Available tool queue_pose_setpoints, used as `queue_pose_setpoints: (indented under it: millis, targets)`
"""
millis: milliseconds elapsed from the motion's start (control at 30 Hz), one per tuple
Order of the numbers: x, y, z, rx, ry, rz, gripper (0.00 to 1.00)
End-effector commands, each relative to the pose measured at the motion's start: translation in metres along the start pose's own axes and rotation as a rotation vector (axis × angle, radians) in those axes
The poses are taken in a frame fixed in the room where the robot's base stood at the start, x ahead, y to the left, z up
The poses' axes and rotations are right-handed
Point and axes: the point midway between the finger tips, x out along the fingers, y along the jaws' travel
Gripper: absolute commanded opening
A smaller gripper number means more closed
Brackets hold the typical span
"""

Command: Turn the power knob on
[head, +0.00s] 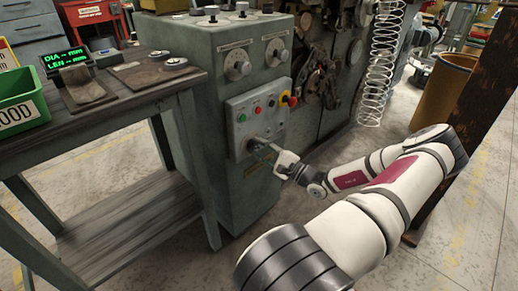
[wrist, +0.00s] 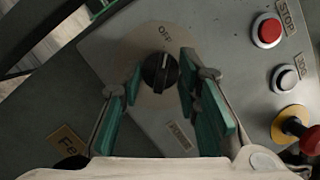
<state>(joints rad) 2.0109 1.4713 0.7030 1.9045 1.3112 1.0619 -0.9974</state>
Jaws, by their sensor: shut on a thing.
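The power knob is a black round knob (wrist: 160,71) on a pale round plate, with a thin light line across its face. The line runs roughly up and down in the wrist view, its upper end near the OFF lettering. My gripper (wrist: 161,80) has its green-padded fingers on either side of the knob and is shut on it. In the head view my gripper (head: 263,145) reaches the lower left of the light grey control panel (head: 240,108). There the fingers mostly hide the knob.
A red STOP button (wrist: 268,31), a grey button (wrist: 286,79) and a red emergency knob on yellow (wrist: 295,127) sit right of my gripper. A workbench (head: 110,103) with a green bin (head: 22,100) stands left of the machine cabinet (head: 222,60). A wire coil (head: 381,65) hangs at right.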

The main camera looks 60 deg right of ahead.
Motion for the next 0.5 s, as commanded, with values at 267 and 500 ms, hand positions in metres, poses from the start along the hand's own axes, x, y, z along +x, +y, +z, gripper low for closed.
queue_pose_setpoints:
  millis: [267, 500]
  targets:
    - [0.0006, -0.0005, 0.0010, 0.056, 0.002, -0.018, 0.02]
    - [0.0009, -0.0001, 0.0025, 0.209, 0.013, -0.063, 0.02]
